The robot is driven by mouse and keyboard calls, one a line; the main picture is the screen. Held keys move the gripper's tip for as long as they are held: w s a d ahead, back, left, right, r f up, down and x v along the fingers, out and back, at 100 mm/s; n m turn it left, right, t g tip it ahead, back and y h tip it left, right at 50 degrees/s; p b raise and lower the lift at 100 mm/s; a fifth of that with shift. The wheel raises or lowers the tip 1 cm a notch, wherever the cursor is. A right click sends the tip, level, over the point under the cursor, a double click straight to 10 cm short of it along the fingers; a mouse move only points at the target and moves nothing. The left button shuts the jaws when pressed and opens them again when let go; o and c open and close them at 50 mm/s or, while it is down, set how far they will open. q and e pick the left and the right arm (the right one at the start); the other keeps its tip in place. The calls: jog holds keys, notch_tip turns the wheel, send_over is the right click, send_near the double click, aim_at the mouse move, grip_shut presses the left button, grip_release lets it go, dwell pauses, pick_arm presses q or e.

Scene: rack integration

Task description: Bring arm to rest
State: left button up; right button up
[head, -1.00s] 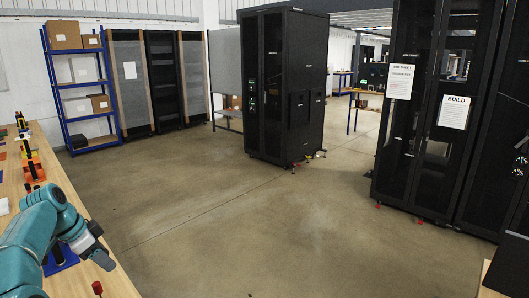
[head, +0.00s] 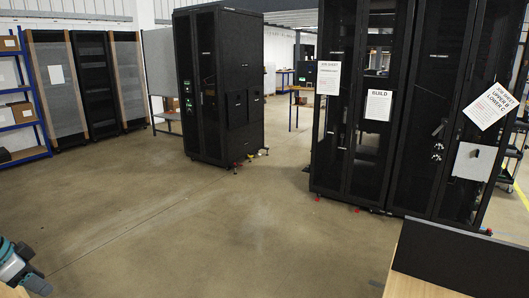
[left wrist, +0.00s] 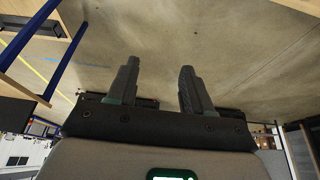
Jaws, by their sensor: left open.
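My left gripper (head: 34,282) is at the bottom left corner of the head view, with only the end of the teal and grey arm showing. In the left wrist view its two dark fingers (left wrist: 158,78) stand apart with nothing between them, and bare concrete floor lies behind them. My right arm and gripper are not in view.
Black rack cabinets with a BUILD sheet (head: 378,105) stand at the right. Another black cabinet (head: 220,85) stands at centre left. A blue shelf (head: 24,155) is at the far left. A dark panel (head: 462,258) is at the bottom right. Open floor (head: 220,235) lies between.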

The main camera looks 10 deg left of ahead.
pick_arm(q)
jog(key=w+d+f+n+g, duration=0.1)
jog(key=w+d+f, duration=0.2)
jog(key=d+f, duration=0.4)
jog(key=w+d+f+n, duration=0.1)
jog(key=w+d+f, duration=0.25)
jog(key=f, duration=0.65)
jog(key=s+d+f+n+g+h, duration=0.1)
jog(key=s+d+f+n, duration=0.15)
jog(key=d+f, duration=1.15)
jog(key=s+d+f+n+g+h, duration=0.1)
jog(key=s+d+f+n, duration=0.1)
jog(key=s+d, duration=2)
jog(key=shift+s+f+n+g, duration=0.3)
jog(key=shift+s+f+n, duration=0.05)
jog(key=shift+s+f, duration=0.5)
jog(key=shift+w, duration=0.1)
jog(key=shift+c, duration=0.7)
jog(key=shift+a, duration=0.15)
